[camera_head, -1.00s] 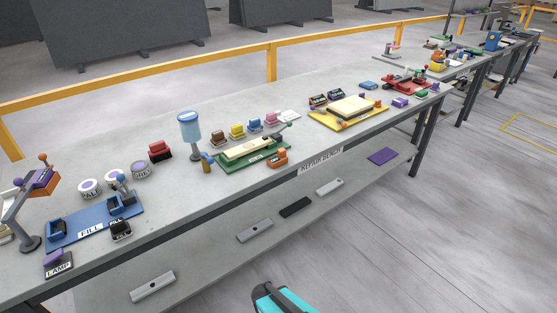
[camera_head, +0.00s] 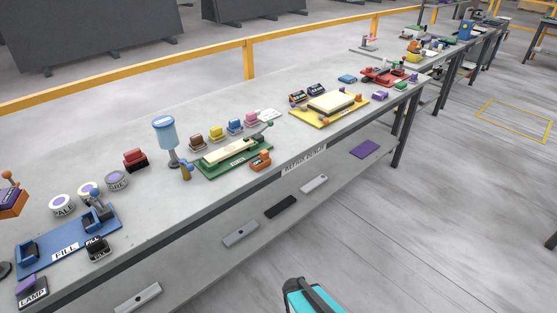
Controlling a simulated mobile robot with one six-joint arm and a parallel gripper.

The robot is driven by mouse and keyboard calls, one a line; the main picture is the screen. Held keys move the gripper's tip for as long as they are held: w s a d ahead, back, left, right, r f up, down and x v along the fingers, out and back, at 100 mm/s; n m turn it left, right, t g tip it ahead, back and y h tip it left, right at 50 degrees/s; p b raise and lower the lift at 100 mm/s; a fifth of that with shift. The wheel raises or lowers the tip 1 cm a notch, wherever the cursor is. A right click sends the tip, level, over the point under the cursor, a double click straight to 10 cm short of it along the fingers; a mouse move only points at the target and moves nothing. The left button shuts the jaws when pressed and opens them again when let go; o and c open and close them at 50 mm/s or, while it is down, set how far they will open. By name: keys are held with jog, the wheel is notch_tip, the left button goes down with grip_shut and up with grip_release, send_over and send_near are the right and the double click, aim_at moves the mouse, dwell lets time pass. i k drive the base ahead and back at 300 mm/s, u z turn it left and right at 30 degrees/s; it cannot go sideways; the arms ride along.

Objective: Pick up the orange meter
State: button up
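A small orange device with a dark front face (camera_head: 260,161) sits on the bench top near its front edge, at the front right corner of the green board (camera_head: 205,172). It looks like the orange meter, but its label is too small to read. An orange and purple block (camera_head: 12,203) is at the far left, cut off by the picture edge. My gripper's fingers do not show. Only a turquoise and black part of mine is at the bottom, well below the bench front and apart from the orange device.
The long grey bench (camera_head: 140,225) carries a blue FILL board (camera_head: 40,257), a blue-topped dispenser (camera_head: 165,135) and a yellow board (camera_head: 300,115). A lower shelf holds flat bars (camera_head: 240,234). A yellow rail (camera_head: 110,93) runs behind. The floor at right is open.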

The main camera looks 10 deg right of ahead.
aim_at(260, 162)
jog(key=z, duration=0.65)
jog(key=i, duration=0.35)
jog(key=u, duration=4.85)
jog(key=i, duration=0.15)
jog(key=z, duration=2.45)
jog(key=i, duration=0.25)
jog(key=u, duration=0.2)
